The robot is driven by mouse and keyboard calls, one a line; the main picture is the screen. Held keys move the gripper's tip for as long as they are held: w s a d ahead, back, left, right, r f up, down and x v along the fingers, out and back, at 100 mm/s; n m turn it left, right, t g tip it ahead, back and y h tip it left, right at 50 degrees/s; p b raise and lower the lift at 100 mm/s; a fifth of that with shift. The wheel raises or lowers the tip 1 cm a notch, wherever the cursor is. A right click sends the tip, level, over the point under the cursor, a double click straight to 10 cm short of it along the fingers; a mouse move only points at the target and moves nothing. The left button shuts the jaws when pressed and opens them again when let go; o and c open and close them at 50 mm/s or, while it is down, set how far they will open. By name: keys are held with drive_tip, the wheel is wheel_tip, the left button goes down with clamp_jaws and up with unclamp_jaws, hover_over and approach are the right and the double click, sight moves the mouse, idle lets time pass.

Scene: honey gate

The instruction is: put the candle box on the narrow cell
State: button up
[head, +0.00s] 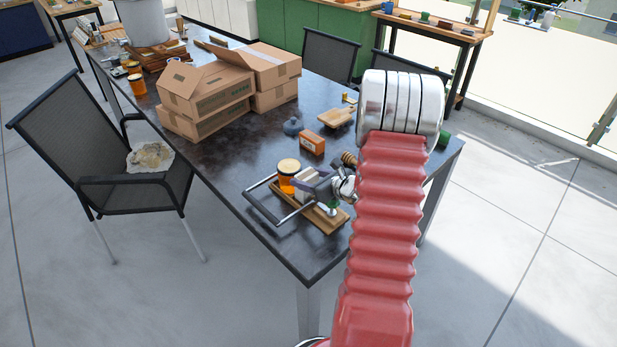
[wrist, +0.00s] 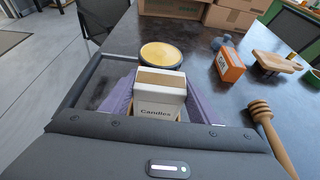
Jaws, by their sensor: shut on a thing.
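The candle box (wrist: 160,95) is white with a brown band on top and the word Candles on its front. My gripper (wrist: 158,100) is shut on it, with purple fingers on both sides. In the head view the box (head: 308,176) is over or in the wooden tray (head: 332,224), just right of a honey jar (head: 287,180) with a yellow lid. The jar lid (wrist: 162,54) is right behind the box in the wrist view. The narrow cell is hidden under the box and gripper, and I cannot tell whether the box touches the tray.
An orange box (head: 312,142), a wooden board (head: 336,117) and a grey pot-like thing (head: 292,126) stand behind the tray. A honey dipper (wrist: 262,115) lies on the right. Cardboard boxes (head: 205,95) are farther back. The dark tabletop (head: 232,158) is clear left of the jar.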

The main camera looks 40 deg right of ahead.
drive_tip(key=shift+f, duration=0.55)
drive_tip(key=o, duration=1.1)
drive_tip(key=shift+f, duration=0.1)
drive_tip(key=shift+r, duration=0.5)
drive_tip(key=shift+s+r, duration=0.25)
drive_tip(key=v, duration=1.1)
drive_tip(key=shift+s+r, duration=0.2)
drive_tip(key=shift+a, duration=0.1)
